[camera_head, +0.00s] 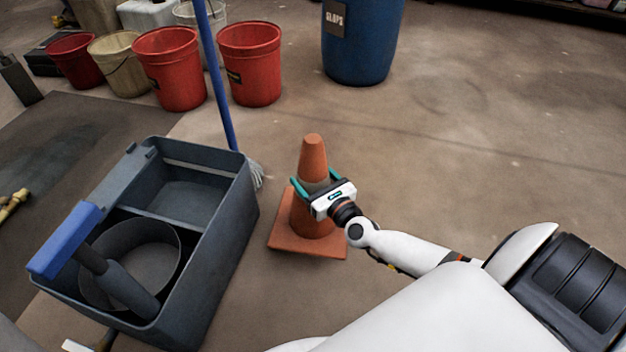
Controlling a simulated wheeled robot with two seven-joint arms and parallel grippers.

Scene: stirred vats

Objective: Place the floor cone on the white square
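The orange floor cone (313,155) stands upright on its square base on the floor, right of the grey bucket. The gripper's body hides part of the cone's right side. I see no white square on the floor in this view.
A grey mop bucket (226,240) with a blue-handled wringer stands close left of the cone. A blue mop pole (215,80) rises behind it. Red pails (250,65) and a blue drum (362,40) stand at the back. The floor to the right is clear.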

